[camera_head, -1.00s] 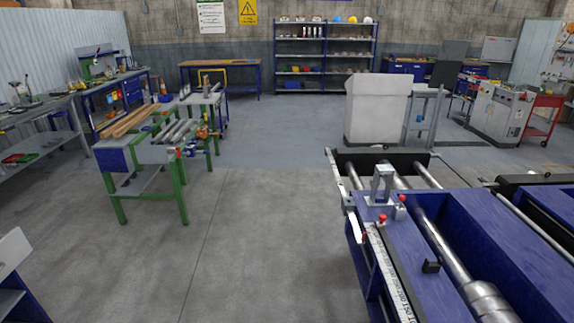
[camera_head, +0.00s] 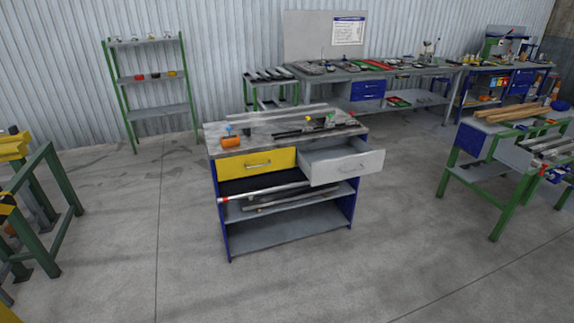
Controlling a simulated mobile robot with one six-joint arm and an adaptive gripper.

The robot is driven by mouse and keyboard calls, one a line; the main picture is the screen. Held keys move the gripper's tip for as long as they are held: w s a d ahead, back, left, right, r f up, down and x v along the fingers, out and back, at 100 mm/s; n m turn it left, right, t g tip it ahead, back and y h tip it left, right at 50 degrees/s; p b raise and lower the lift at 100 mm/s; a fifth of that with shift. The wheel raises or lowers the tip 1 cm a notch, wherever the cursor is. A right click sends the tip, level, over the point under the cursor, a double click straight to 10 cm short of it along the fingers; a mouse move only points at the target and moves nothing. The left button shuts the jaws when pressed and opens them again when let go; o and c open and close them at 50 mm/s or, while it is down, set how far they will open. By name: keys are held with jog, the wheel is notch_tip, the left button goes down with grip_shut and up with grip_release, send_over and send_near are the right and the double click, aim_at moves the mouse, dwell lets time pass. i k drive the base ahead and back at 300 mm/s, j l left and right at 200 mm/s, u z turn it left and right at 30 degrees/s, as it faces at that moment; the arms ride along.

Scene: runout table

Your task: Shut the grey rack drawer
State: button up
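The grey rack drawer (camera_head: 346,167) is at the top right of a blue-sided rack (camera_head: 226,215) in the middle of the view. The rack's worn top (camera_head: 215,142) carries an orange-brown cylinder (camera_head: 231,141), bars and small tools. Long bars lie on the shelves below. My gripper is not in view.
Grey concrete floor (camera_head: 300,285) is free in front of the rack. A green-framed stand (camera_head: 510,155) with bars is at the right, and a green frame with yellow parts (camera_head: 50,200) at the left. A workbench (camera_head: 420,75) and a shelf unit (camera_head: 150,112) stand behind.

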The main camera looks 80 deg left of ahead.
aim_at(324, 163)
jog(key=u, duration=2)
jog(key=i+j+u, duration=0.15)
jog(key=i+j, duration=0.25)
jog(key=i, duration=0.25)
jog(key=i+j+z, duration=0.1)
jog(key=i+j, duration=0.15)
jog(key=i, duration=0.25)
jog(key=i+j, duration=0.3)
jog(key=i, duration=0.2)
jog(key=i+j, duration=0.25)
jog(key=i, duration=0.25)
jog(key=i+j+z, duration=0.1)
jog(key=i+j, duration=0.2)
jog(key=i, duration=0.2)
